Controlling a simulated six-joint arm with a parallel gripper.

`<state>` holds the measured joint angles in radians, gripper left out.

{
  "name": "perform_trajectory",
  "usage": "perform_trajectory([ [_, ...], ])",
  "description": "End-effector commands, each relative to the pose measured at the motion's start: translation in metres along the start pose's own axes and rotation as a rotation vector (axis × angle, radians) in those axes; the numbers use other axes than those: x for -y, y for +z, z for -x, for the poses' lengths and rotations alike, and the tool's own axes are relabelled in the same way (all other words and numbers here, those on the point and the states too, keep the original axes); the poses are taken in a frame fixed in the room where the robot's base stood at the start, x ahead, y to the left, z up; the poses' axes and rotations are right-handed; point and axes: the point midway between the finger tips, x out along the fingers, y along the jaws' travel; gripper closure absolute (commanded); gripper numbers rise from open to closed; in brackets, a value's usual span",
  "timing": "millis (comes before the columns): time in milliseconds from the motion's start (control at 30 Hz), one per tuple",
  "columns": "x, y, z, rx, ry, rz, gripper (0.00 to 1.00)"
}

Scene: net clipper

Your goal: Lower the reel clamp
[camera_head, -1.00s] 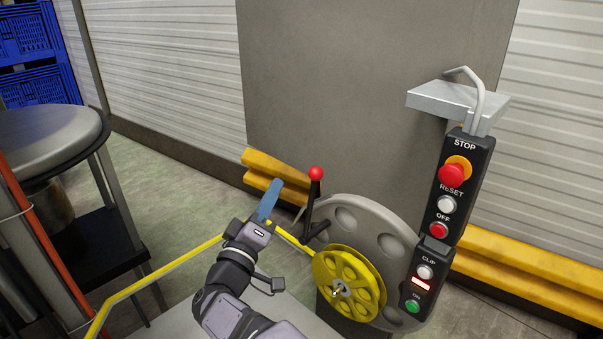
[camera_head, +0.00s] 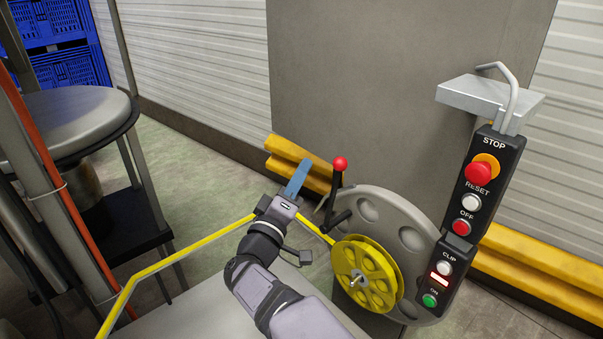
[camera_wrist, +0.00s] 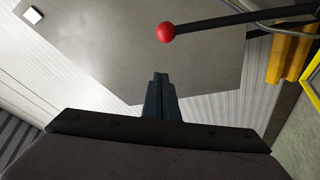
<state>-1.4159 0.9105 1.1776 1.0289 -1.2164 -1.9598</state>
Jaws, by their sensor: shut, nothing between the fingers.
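The reel clamp is a black lever (camera_head: 335,194) with a red ball knob (camera_head: 340,163), standing upright beside the grey reel disc (camera_head: 415,207) in the head view. A yellow reel (camera_head: 352,262) sits in front of the disc. My gripper (camera_head: 300,172) has blue fingers that are shut and empty, just left of the lever and pointing up. In the wrist view the shut fingers (camera_wrist: 160,80) point up the picture. The red knob (camera_wrist: 166,33) shows beyond their tips, with the black lever (camera_wrist: 240,20) running off to the right. I see no contact with it.
A black control box (camera_head: 470,200) with several buttons stands right of the reel, under a grey metal shelf (camera_head: 490,95). A yellow strand (camera_head: 190,250) runs left from the reel. Yellow rails (camera_head: 545,262) line the wall. A round metal tub (camera_head: 75,122) stands at the left.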

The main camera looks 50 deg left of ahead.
Motion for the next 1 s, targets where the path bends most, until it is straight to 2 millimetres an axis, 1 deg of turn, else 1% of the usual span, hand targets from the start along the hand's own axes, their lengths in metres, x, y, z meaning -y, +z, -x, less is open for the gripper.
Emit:
perform_trajectory([
  [33,-0.002,0.000,-0.009,0.003,0.001,0.000,1.00],
  [100,-0.002,0.000,-0.020,0.003,0.000,0.000,1.00],
  [300,-0.002,0.000,-0.047,0.002,0.001,0.000,1.00],
  [633,-0.001,0.000,-0.073,0.001,0.000,0.000,1.00],
  [1000,-0.002,0.019,-0.066,0.000,-0.001,0.002,1.00],
])
